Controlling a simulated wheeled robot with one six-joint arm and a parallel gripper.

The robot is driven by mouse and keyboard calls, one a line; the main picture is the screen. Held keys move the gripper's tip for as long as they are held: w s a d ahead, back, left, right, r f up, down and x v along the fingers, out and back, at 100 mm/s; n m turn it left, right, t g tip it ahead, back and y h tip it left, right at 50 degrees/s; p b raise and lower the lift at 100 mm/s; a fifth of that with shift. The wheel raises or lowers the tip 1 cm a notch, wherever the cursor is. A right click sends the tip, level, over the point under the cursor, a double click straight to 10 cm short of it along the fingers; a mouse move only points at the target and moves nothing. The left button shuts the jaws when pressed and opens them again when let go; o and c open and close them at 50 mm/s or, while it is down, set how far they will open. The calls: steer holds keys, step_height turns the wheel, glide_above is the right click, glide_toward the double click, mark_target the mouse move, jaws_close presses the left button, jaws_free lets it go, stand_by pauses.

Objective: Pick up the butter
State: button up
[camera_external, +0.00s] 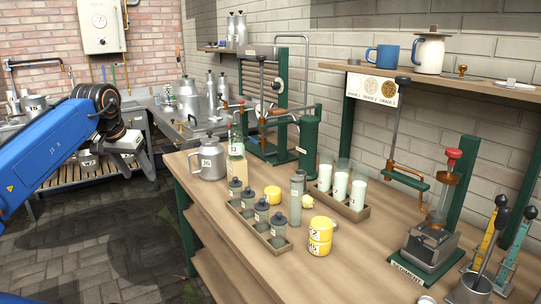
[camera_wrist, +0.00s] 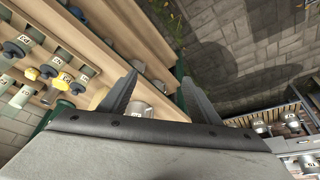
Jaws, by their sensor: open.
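My gripper (camera_external: 142,150) is at the left, in the air off the bench's left end, well away from the lump. In the wrist view my gripper (camera_wrist: 157,84) has its two fingers wide apart with nothing held between them. A grey metal can (camera_wrist: 140,108) shows beyond the fingers.
A press stands at the back. A wall shelf (camera_external: 440,80) overhangs the right. Paved floor lies left of the bench.

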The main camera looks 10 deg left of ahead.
step_height(320, 180, up, 6)
steer(key=f, duration=0.1)
steer(key=w+d+r+m+g, duration=0.25)
steer(key=w+d+r, duration=0.25)
steer(key=w+d, duration=0.55)
steer(key=m+g, duration=0.2)
steer(key=m, duration=0.4)
glide_above(307, 198)
steer(key=f, duration=2.2)
steer(key=shift+s+a, duration=0.1)
steer(key=shift+s, duration=0.15)
steer(key=shift+w+f, duration=0.15)
steer(key=shift+f, duration=1.2)
steer(key=shift+w+f, duration=0.15)
steer(key=shift+f, duration=1.15)
steer(key=c, duration=1.2)
